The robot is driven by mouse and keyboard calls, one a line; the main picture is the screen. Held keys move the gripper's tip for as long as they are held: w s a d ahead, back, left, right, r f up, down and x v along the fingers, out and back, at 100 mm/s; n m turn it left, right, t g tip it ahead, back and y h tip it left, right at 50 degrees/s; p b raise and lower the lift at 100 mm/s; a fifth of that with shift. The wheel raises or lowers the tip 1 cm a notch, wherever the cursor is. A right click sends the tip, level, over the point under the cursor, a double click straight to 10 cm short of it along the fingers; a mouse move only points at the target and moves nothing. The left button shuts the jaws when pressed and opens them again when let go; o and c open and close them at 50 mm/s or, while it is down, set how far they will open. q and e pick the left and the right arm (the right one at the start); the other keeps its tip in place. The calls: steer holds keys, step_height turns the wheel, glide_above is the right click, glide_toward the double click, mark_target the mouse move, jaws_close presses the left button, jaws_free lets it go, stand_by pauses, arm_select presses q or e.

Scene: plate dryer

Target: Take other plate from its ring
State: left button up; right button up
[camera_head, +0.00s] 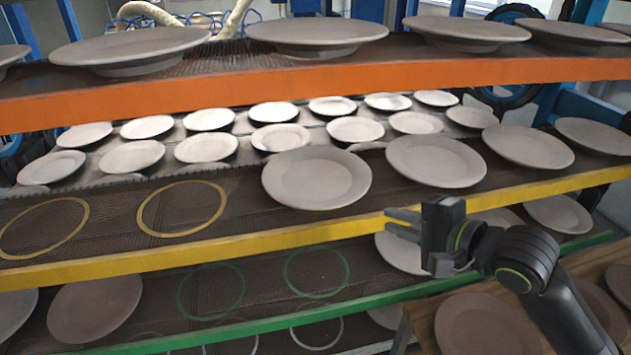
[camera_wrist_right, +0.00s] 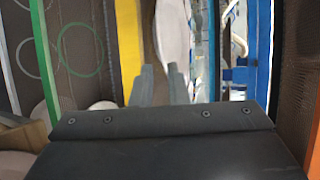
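The yellow-edged shelf (camera_head: 255,246) holds a row of grey plates. The leftmost plate (camera_head: 316,178) lies flat, with a second plate (camera_head: 436,160) just right of it. Any ring under these plates is hidden. Two bare yellow rings, one (camera_head: 182,208) beside the leftmost plate and one (camera_head: 45,228) at far left, hold nothing. My right gripper (camera_head: 403,222) is in front of the yellow edge, below and right of the leftmost plate, fingers pointing left. Its fingers are apart and empty in the right wrist view (camera_wrist_right: 161,72), with a pale plate (camera_wrist_right: 172,38) beyond them. My left gripper is out of view.
An orange-edged shelf (camera_head: 260,85) with plates overhangs the yellow one. A green-edged shelf (camera_head: 210,335) below has bare green rings (camera_head: 317,271) and some plates. A wooden board (camera_head: 414,318) with brown plates (camera_head: 485,325) lies at lower right, under my right arm.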

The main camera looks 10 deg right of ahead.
mark_target(343, 205)
steer(key=x, duration=1)
steer(key=shift+p+x, duration=0.5)
steer(key=shift+x, duration=2.5)
steer(key=shift+d+f, duration=0.1)
steer(key=shift+f, duration=0.05)
steer(key=shift+c, duration=0.2)
jaws_close()
